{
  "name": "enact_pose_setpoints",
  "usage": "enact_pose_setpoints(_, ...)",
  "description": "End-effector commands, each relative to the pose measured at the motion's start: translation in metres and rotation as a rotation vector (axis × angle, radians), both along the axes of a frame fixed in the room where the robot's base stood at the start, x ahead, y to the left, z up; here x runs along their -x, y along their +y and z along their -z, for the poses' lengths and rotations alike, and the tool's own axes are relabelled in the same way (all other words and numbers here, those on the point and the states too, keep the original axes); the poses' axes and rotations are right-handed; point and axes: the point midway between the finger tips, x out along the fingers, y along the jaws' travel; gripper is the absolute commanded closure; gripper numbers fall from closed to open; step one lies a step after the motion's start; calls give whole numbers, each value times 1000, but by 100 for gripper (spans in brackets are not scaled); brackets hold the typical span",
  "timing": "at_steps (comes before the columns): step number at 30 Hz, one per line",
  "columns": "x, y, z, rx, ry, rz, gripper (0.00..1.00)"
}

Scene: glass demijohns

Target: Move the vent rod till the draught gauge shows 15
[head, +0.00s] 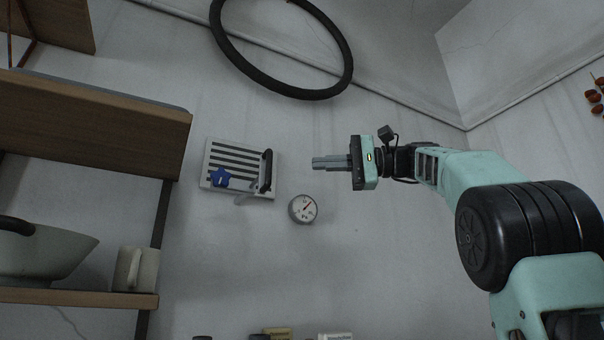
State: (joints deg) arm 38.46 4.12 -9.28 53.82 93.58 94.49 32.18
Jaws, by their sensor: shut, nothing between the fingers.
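A white vent plate (212,160) with dark slots is on the grey wall, left of centre. A black upright handle (266,172) stands out at its right side; I take it for the vent rod. A blue star-shaped knob (221,178) is at the plate's lower left. The round draught gauge (302,208) is below and right of the plate. My gripper (316,163) is shut and empty, pointing left, right of the handle and above the gauge in the picture, apart from both.
Wooden shelves (90,125) with a bowl (45,255) and a mug (135,270) are at the left. A black hoop (290,92) is at the top. Several small things show at the bottom edge. The wall around the gauge is clear.

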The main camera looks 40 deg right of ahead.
Motion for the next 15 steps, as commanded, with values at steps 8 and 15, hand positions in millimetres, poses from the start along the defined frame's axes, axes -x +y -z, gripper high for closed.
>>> enact_pose_setpoints(8,-25,31,-3,-1,0,-7,100)
enact_pose_setpoints(15,-52,60,-3,-2,2,-4,100)
